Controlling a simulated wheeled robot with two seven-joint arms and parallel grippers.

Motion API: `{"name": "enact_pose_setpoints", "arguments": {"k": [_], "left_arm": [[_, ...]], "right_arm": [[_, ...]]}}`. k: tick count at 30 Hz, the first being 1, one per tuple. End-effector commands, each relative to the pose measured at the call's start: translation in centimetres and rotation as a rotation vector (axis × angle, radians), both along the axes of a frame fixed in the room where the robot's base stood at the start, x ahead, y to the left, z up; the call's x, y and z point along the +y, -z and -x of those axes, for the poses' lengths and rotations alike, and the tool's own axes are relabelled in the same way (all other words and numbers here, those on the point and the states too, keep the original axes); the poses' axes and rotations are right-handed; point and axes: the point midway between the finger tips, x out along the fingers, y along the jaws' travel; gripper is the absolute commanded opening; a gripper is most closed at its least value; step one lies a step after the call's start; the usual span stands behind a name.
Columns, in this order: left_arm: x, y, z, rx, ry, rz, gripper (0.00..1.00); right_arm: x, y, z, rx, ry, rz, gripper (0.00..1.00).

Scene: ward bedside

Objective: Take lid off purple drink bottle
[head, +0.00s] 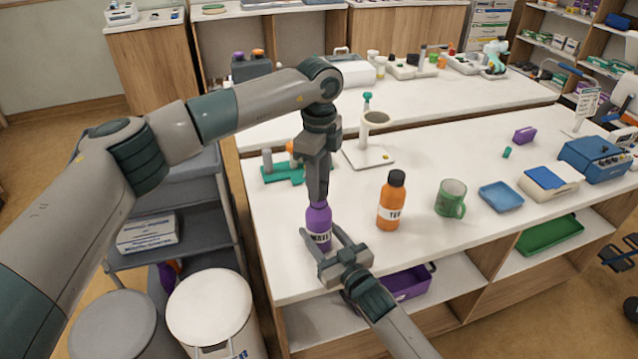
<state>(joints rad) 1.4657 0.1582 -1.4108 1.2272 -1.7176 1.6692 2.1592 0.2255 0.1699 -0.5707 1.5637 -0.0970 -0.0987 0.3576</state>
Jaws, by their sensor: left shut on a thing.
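The purple bottle (319,222) with a white label stands upright near the left front edge of the white counter. My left gripper (318,196) points straight down onto its top and is shut there on the lid, which its fingers hide. My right gripper (322,236) comes in from the front, its fingers spread on either side of the bottle's lower body. I cannot tell whether those fingers touch the bottle.
An orange bottle (392,202) with a dark lid and a green mug (451,198) stand to the right. A blue tray (501,197) lies beyond the mug. Behind are a stand with a white base (368,158) and a green rack (283,173). A grey cart (185,201) is at left.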

Motion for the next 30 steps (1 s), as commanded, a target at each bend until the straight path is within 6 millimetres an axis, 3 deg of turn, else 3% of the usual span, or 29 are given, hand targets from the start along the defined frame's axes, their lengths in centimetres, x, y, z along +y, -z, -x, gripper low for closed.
{"name": "enact_pose_setpoints", "arguments": {"k": [10,21,30], "left_arm": [[0.0,-0.3,0.0,-0.001,0.000,0.000,0.06],[0.0,-3.6,0.0,-0.001,0.000,0.000,0.06],[0.0,-4.0,0.0,0.000,0.000,0.000,0.06]], "right_arm": [[0.0,0.1,0.0,0.002,0.000,0.001,0.00],[0.0,0.1,0.0,0.002,0.000,0.001,0.00],[0.0,0.1,0.0,0.002,0.000,0.001,0.00]]}}
